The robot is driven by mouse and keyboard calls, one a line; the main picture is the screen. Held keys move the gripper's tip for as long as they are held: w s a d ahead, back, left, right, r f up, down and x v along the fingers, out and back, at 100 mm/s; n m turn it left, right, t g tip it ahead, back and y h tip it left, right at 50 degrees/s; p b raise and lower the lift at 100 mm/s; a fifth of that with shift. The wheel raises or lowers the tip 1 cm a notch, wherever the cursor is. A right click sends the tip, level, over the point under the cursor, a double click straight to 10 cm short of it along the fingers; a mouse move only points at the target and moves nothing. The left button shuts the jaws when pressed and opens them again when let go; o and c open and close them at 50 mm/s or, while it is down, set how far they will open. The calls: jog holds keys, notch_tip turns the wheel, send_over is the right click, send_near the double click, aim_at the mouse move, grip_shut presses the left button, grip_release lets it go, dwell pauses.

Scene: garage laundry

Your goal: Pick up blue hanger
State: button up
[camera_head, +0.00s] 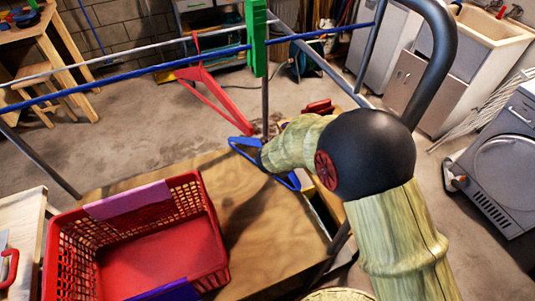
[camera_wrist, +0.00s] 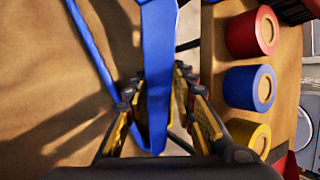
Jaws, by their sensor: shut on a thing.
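The blue hanger (camera_head: 240,148) is at the back right edge of the wooden board, partly hidden behind my arm in the head view. In the wrist view the blue hanger (camera_wrist: 158,50) runs as a broad bar between the fingers, with a thinner bar slanting to the left. My gripper (camera_wrist: 157,88) is shut on the broad bar. In the head view my gripper is hidden behind my arm. Whether the hanger is lifted off the board I cannot tell.
A red basket (camera_head: 62,250) with purple cloths stands on the wooden board (camera_head: 265,240). Red (camera_wrist: 252,31), blue (camera_wrist: 249,88) and yellow (camera_wrist: 250,133) round pieces lie right of my gripper.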

grip_shut()
jog(key=shift+r+p, duration=0.75)
jog(key=shift+r, duration=0.15)
jog(key=s+d+r+p, duration=0.5)
jog(key=s+r+p, duration=0.1)
jog(key=s+r, duration=0.5)
jog(key=shift+s+d+p, duration=0.15)
jog(key=shift+s+p, duration=0.2)
jog(key=shift+s, duration=0.65)
